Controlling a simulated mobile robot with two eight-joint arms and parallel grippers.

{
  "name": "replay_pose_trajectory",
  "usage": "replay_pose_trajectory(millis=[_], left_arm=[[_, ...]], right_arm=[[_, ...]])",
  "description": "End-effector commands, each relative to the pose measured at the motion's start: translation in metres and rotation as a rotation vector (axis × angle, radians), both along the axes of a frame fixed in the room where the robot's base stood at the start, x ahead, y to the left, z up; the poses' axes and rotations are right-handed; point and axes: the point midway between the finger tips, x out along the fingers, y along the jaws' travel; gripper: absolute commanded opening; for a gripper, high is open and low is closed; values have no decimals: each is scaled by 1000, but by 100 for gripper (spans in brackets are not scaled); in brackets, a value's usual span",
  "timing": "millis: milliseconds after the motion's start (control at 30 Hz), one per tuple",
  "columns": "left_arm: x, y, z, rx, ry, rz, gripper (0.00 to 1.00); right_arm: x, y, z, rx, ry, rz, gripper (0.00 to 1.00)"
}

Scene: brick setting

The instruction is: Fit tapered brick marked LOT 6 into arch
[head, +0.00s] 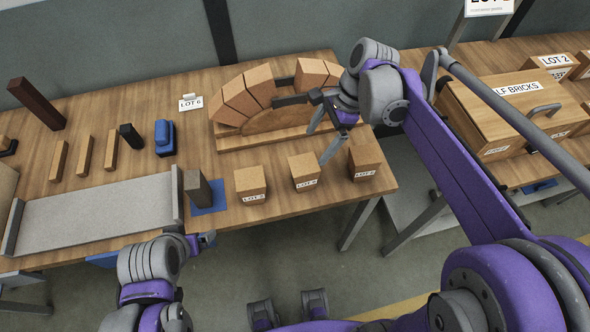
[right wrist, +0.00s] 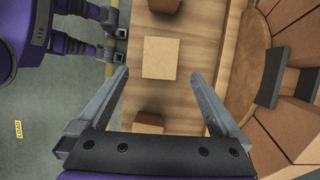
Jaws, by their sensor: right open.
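Three tapered bricks stand at the table's front edge: left (head: 250,184), middle (head: 305,171) and right (head: 365,162). Their labels are too small to read surely. The arch (head: 243,94) has bricks on both sides of a wooden form (head: 265,121), with a gap at the crown holding dark grey pieces (head: 290,100). My right gripper (head: 316,148) is open and empty above the middle brick. In the right wrist view, the middle brick (right wrist: 160,58) lies between and just beyond the fingertips (right wrist: 160,76). My left gripper (head: 205,239) is by the front edge; its jaw state is unclear.
A LOT 6 card (head: 191,102) stands left of the arch. A grey tray (head: 95,219), a dark block on a blue pad (head: 210,205), a blue tool (head: 164,139) and wooden strips (head: 84,156) lie left. A brick box (head: 510,110) stands on the right table.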

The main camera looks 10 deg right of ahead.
Motion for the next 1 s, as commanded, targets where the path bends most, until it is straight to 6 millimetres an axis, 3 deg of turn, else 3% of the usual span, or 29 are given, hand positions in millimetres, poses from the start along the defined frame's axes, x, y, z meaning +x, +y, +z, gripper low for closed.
replay_pose_trajectory(millis=[200, 467, 700, 1000], left_arm=[[-1, 0, -4, 0, 2, 0, 97], [-1, 0, -4, 0, 2, 0, 97], [-1, 0, -5, 0, 3, 0, 97], [-2, 0, -5, 0, 3, 0, 97]], right_arm=[[-1, 14, -34, 0, 1, 2, 100], [-1, 22, -54, 0, 0, 2, 100], [0, 33, -87, -1, -1, 3, 100], [-1, 36, -96, -1, -2, 1, 100]])
